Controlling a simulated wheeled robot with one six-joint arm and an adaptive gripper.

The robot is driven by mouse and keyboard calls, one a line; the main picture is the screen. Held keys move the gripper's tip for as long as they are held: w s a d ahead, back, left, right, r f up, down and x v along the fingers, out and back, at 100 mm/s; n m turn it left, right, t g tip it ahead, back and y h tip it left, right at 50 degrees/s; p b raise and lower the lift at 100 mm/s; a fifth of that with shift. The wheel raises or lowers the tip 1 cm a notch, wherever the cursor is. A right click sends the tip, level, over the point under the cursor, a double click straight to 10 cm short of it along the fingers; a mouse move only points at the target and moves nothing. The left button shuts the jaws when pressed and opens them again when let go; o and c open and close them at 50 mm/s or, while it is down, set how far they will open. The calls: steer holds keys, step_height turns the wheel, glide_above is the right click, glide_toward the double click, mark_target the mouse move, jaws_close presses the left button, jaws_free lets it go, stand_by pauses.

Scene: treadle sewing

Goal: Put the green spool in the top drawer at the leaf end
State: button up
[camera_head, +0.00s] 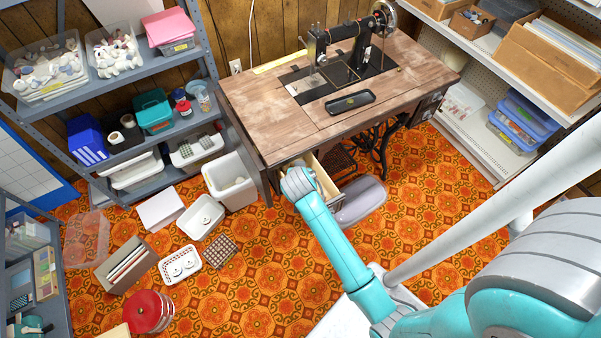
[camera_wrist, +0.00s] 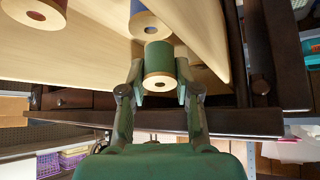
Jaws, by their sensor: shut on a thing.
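The green spool (camera_wrist: 159,62) is between the fingers of my gripper (camera_wrist: 160,84) in the wrist view, with its pale end facing the camera. My gripper is shut on it. Around and beyond it is the pale wood of an open drawer (camera_wrist: 75,50). A blue spool (camera_wrist: 146,24) and a reddish-brown spool (camera_wrist: 45,12) are also there. My arm's wrist covers the gripper and the green spool there. I cannot tell whether the spool touches the drawer floor.
The sewing table (camera_head: 290,110) carries a black sewing machine (camera_head: 350,45) and a dark tray (camera_head: 350,102). A white bin (camera_head: 231,181) stands left of the drawer and a grey-lilac container (camera_head: 361,201) right of it. The patterned floor in front is partly clear.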

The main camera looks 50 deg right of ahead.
steer(key=shift+w+d+f, duration=0.1)
steer(key=shift+d+f, duration=0.05)
steer(key=shift+f, duration=0.2)
steer(key=shift+w+d+r+g, duration=0.1)
steer(key=shift+d+r+g, duration=0.05)
steer(key=shift+g, duration=0.15)
steer(key=shift+w+d+g+y, duration=0.15)
steer(key=shift+g+y, duration=0.25)
steer(key=shift+y, duration=0.15)
steer(key=shift+w+d+g+y, duration=0.1)
steer(key=shift+w+g+y, duration=0.05)
steer(key=shift+g+y, duration=0.35)
steer(key=shift+y, duration=0.25)
steer(key=shift+f, duration=1.4)
steer(key=o, duration=0.8)
steer(key=shift+f, duration=0.1)
